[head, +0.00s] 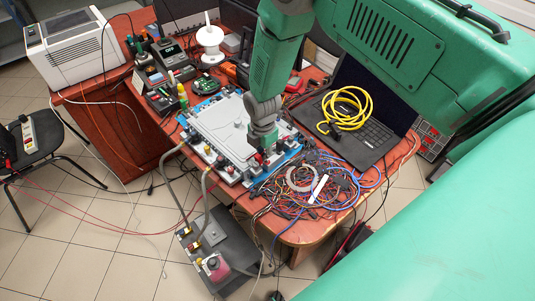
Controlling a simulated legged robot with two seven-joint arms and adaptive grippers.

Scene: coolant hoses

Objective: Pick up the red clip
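My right arm comes down from the top of the head view. Its gripper (262,149) is over the front right edge of a pale flat plate (218,122) in a blue-edged fixture. A small red part (258,158), possibly the red clip, shows right at the fingertips. I cannot tell whether the fingers touch it or are closed around it, as they are small and dark here. Another small red spot (230,170) lies on the fixture's front edge, to the left. My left gripper does not show.
A tangle of wires (290,190) and a white tape ring (301,178) lie right of the fixture. A laptop (372,138) bears a coiled yellow cable (348,108). Hoses run down to a dark unit (218,240) on the floor. A white box (75,50) stands back left.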

